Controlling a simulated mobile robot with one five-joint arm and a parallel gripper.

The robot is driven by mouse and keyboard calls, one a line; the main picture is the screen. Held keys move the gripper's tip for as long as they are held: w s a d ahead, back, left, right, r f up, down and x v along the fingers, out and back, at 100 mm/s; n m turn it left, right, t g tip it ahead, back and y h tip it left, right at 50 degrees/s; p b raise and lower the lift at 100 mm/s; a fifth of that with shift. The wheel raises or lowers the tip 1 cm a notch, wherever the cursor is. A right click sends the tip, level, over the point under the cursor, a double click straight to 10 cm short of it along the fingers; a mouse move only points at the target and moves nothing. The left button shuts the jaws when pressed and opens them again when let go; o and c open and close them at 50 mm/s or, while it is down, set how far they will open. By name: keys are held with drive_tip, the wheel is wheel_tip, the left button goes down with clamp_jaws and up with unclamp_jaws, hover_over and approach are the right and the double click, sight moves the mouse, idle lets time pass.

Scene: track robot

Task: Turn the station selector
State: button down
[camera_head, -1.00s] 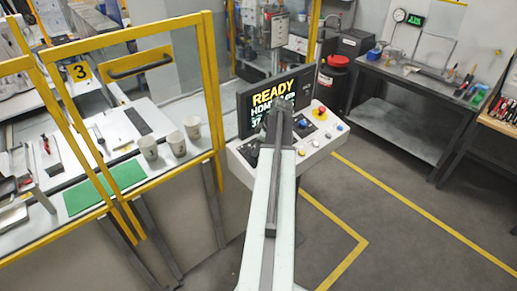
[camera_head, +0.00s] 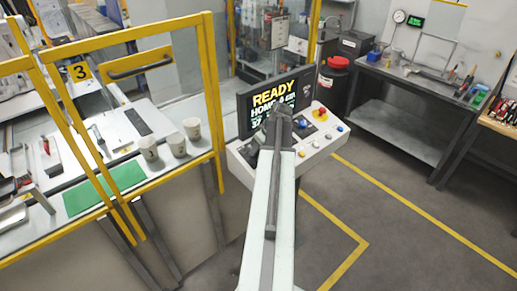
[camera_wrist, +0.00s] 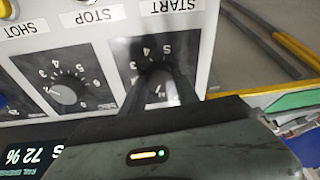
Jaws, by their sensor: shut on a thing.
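The station selector is a dial on a black numbered plate (camera_wrist: 128,48), seen upside down in the wrist view. My gripper (camera_wrist: 158,80) is shut on the selector knob. The fingers hide most of the knob and part of its scale, so I cannot tell which number it points to. In the head view my gripper (camera_head: 279,112) is at the sloped white control panel (camera_head: 318,148), in front of the screen, and my arm hides the selector.
A second dial (camera_wrist: 66,92) is beside the selector in the wrist view. The screen (camera_head: 262,97) stands behind the panel and reads READY. A red and yellow button (camera_head: 320,113) is on the panel. A yellow-framed fence (camera_head: 213,95) stands left. The floor at right is clear.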

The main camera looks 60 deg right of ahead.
drive_tip(key=m+h, duration=0.1)
drive_tip(key=m, duration=0.4)
drive_tip(key=shift+a+m, duration=0.1)
drive_tip(key=shift+m, duration=0.3)
drive_tip(key=m, duration=0.4)
drive_tip(key=shift+m+g+h, duration=0.3)
drive_tip(key=shift+m+h, duration=0.1)
drive_tip(key=shift+m, duration=0.3)
drive_tip(key=c, duration=0.9)
unclamp_jaws()
drive_tip(key=p+v, duration=0.7)
drive_tip(key=shift+r, duration=0.4)
